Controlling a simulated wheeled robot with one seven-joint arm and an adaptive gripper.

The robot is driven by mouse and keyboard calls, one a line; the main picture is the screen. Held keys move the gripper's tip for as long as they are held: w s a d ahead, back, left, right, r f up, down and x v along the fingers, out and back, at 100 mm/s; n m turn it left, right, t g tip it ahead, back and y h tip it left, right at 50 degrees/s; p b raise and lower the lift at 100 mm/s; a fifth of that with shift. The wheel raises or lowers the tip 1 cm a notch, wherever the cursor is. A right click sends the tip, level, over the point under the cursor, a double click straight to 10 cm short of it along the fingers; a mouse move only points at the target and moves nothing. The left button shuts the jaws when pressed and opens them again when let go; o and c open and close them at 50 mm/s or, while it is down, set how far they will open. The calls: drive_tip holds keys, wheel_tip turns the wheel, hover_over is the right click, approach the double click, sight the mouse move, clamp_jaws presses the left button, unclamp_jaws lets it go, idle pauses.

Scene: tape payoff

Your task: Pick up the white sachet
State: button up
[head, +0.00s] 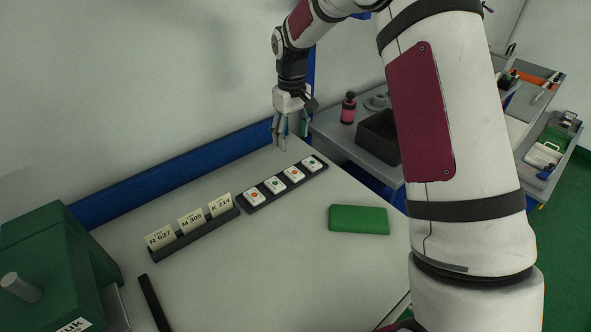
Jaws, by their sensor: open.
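Several small white square packets with coloured marks lie in a row on a dark strip tray (258,205) on the table. The far one (313,162) is at the right end, and the near one (252,196) has an orange-red mark. I cannot tell which of them, if any, is the white sachet; no other white sachet shows clearly. My gripper (288,138) is open, points down and appears empty. It is above the back of the table, past the tray's far end and slightly left of it in the picture.
A dark holder (193,236) carries cards marked R 627, M 305 and K 214. A green block (359,219) lies to the right, and a green machine (50,255) stands front left. A side bench holds a red bottle (348,107) and black bin (376,139). The table's front middle is clear.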

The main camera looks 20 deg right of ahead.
drive_tip(key=p, duration=0.1)
hover_over(295, 174)
drive_tip(key=f, duration=0.8)
drive_tip(key=shift+a+f, duration=0.1)
drive_tip(key=shift+a, duration=0.25)
drive_tip(key=shift+d+f+p, duration=0.2)
drive_tip(key=shift+f+p, duration=0.1)
drive_tip(key=shift+f, duration=1)
drive_tip(key=shift+d+f+p, duration=0.2)
drive_tip(key=shift+f+p, duration=0.1)
drive_tip(key=shift+f, duration=0.95)
drive_tip(key=c, duration=1.2)
